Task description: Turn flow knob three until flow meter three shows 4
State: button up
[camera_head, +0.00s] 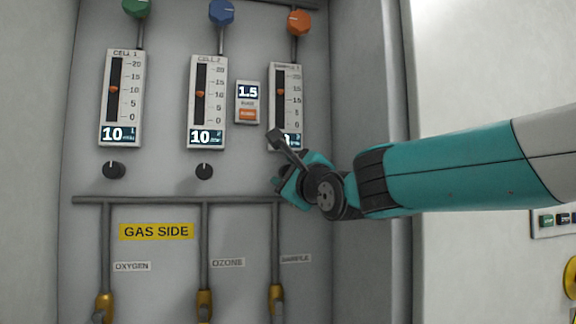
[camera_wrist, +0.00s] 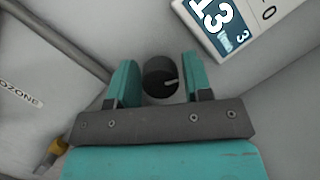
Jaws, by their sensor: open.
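Flow meter three (camera_head: 297,85) is the rightmost meter, with an orange pointer on its scale. Its display is partly covered by my arm in the head view; in the wrist view the display (camera_wrist: 222,20) reads 13 beside a small 3. Flow knob three (camera_wrist: 158,70) is a dark round knob with a short light mark at its lower right in the wrist view. It is hidden behind my gripper in the head view. My gripper (camera_wrist: 161,80) is open, with one teal finger on each side of the knob. I cannot tell whether the fingers touch it.
Meters one (camera_head: 115,90) and two (camera_head: 203,90) both read 10, with their dark knobs (camera_head: 114,170) (camera_head: 204,172) below. A small box (camera_head: 247,102) showing 1.5 sits left of meter three. A horizontal pipe (camera_head: 150,200) runs just below the knobs. The cabinet side wall (camera_head: 365,80) is at right.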

jog(key=shift+c, duration=0.3)
jog(key=c, duration=0.6)
jog(key=shift+n, duration=0.4)
jog(key=n+g+b, duration=0.1)
jog(key=n, duration=0.2)
jog(key=shift+n+g, duration=0.3)
jog(key=shift+n, duration=0.1)
jog(key=n+g, duration=0.1)
jog(key=n, duration=0.4)
jog(key=shift+g, duration=0.4)
jog(key=n+h, duration=0.1)
jog(key=n, duration=0.2)
jog(key=n+h+p, duration=0.1)
jog(key=n, duration=0.2)
jog(key=shift+r+g, duration=0.1)
jog(key=shift+g, duration=0.3)
jog(key=n+h+p, duration=0.1)
jog(key=n+h, duration=0.1)
jog(key=n, duration=0.2)
jog(key=shift+p, duration=0.3)
jog(key=shift+n, duration=0.3)
